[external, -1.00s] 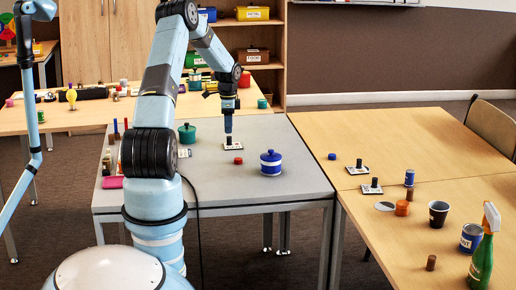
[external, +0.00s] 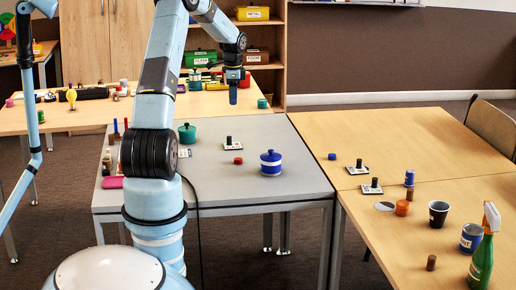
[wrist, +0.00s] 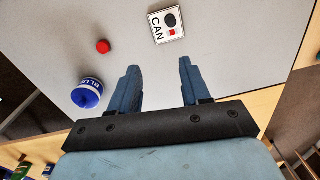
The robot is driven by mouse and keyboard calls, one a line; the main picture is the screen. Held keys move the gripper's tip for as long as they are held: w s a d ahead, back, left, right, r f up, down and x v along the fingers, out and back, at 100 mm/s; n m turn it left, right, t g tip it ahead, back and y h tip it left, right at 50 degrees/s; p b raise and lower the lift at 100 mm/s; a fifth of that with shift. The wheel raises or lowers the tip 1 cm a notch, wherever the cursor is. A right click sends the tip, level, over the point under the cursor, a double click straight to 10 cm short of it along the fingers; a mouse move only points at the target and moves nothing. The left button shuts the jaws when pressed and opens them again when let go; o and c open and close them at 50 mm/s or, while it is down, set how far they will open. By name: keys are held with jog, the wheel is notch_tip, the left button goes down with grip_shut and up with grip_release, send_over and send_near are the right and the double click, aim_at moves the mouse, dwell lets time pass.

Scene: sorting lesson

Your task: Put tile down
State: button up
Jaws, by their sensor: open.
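A white tile (external: 228,146) with a black knob lies flat on the grey table. My gripper (external: 233,102) is above and behind the tile, raised clear of the table. In the wrist view my gripper (wrist: 158,78) has its two blue fingers spread with nothing between them, and the tile lies beyond the fingertips, apart from them.
A red cap (external: 238,160) and a blue-and-white lidded jar (external: 271,163) stand near the tile. A green pot (external: 187,133) is at the table's back left. More knobbed tiles (external: 357,167) lie on the wooden table at right. The grey table's front middle is clear.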

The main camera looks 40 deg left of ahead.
jog(key=s+d+r+n+t+y, duration=0.1)
jog(key=s+d+r+n, duration=0.1)
jog(key=s+d+r, duration=0.8)
jog(key=s+d+r+n+t, duration=0.1)
jog(key=s+d+r+n, duration=0.2)
jog(key=s+d+r, duration=0.55)
jog(key=s+d+r+n+t, duration=0.1)
jog(key=s+d+r+n, duration=0.1)
jog(key=s, duration=1.1)
jog(key=s+d+r+n+t+h, duration=0.1)
jog(key=s+d+r+n+t, duration=0.1)
jog(key=s, duration=1.1)
jog(key=shift+d+r+n, duration=0.2)
jog(key=shift+d+n, duration=0.3)
jog(key=shift+d, duration=0.6)
jog(key=shift+o, duration=0.4)
jog(key=shift+w, duration=0.15)
